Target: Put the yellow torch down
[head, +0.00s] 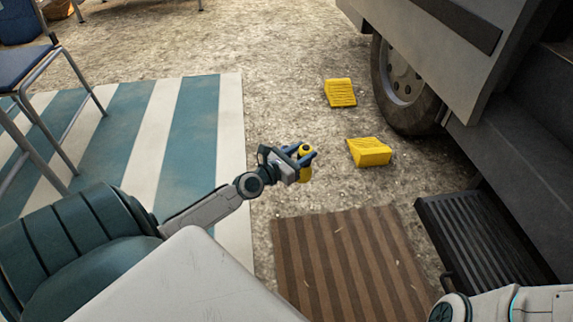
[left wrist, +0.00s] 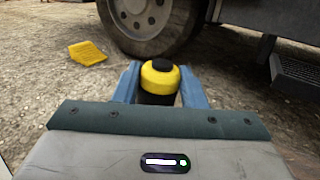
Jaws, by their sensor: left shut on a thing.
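The yellow torch (head: 305,174) is in my left gripper (head: 304,157), over the gravel just right of the striped mat. It also shows in the left wrist view (left wrist: 160,77), with a yellow head and a black cap between the two blue fingers (left wrist: 160,88). My left gripper is shut on it. Its lower part is partly hidden by the fingers, and I cannot tell whether it touches the ground. In the head view part of my right arm shows at the bottom right; its gripper is out of the picture.
Two yellow wheel chocks (head: 340,93) (head: 369,152) lie on the gravel near the van wheel (head: 402,82). A brown striped doormat (head: 350,262) lies in front, beside a black step (head: 485,240). A blue-white mat (head: 190,130) and chair (head: 25,65) are left. Gravel between is clear.

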